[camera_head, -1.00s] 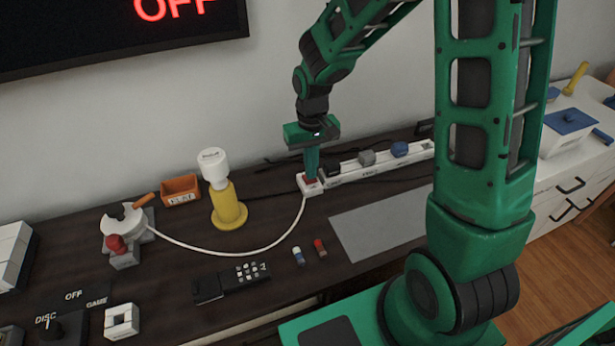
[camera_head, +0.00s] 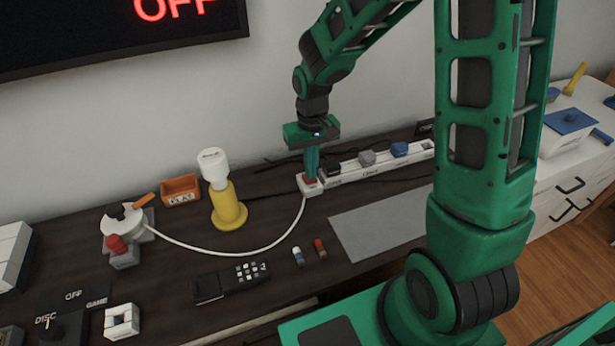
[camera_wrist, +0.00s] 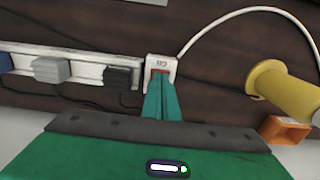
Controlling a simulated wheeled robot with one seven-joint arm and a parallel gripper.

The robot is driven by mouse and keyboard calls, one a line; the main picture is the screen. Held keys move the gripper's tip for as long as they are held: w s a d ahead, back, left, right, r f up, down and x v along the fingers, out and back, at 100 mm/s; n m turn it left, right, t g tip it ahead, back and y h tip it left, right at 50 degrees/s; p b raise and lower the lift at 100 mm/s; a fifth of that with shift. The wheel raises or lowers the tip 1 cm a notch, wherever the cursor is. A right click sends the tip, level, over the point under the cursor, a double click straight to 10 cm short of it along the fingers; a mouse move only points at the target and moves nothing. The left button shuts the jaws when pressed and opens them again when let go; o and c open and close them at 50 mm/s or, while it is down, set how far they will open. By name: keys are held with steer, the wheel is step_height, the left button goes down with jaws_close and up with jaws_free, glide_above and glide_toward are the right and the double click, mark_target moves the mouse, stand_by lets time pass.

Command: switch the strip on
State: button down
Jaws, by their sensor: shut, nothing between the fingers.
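The white power strip (camera_head: 352,174) lies along the back of the dark table. Its left end block carries a red switch (camera_head: 310,182), which also shows in the wrist view (camera_wrist: 158,74). My gripper (camera_head: 312,174) points down with its green fingers together, the tips at the red switch. In the wrist view the fingers (camera_wrist: 160,90) cover part of the switch; whether they press on it I cannot tell. A black plug (camera_wrist: 121,77), a grey plug (camera_head: 367,158) and a blue plug (camera_head: 400,149) sit in the strip.
A white cord (camera_head: 270,250) curves left from the strip. A yellow stand with a white top (camera_head: 228,205) and an orange box (camera_head: 181,190) are left of my gripper. A black remote (camera_head: 231,283) and grey mat (camera_head: 375,228) lie in front. The wall screen (camera_head: 120,35) reads OFF.

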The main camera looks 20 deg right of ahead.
steer(key=shift+f, duration=0.65)
stand_by(0.5)
step_height(320, 180, up, 7)
stand_by(1.0)
stand_by(0.4)
steer(key=s+d+r+m, duration=0.2)
steer(key=s+d+r, duration=0.2)
steer(key=s+d, duration=0.4)
steer(key=s+d+r+m, duration=0.2)
steer(key=s+d+r, duration=0.2)
steer(key=s+d, duration=0.4)
steer(key=s+d+m, duration=0.1)
steer(key=s+m, duration=0.1)
steer(key=s, duration=0.8)
steer(key=shift+s+r, duration=0.2)
steer(key=shift+r, duration=0.25)
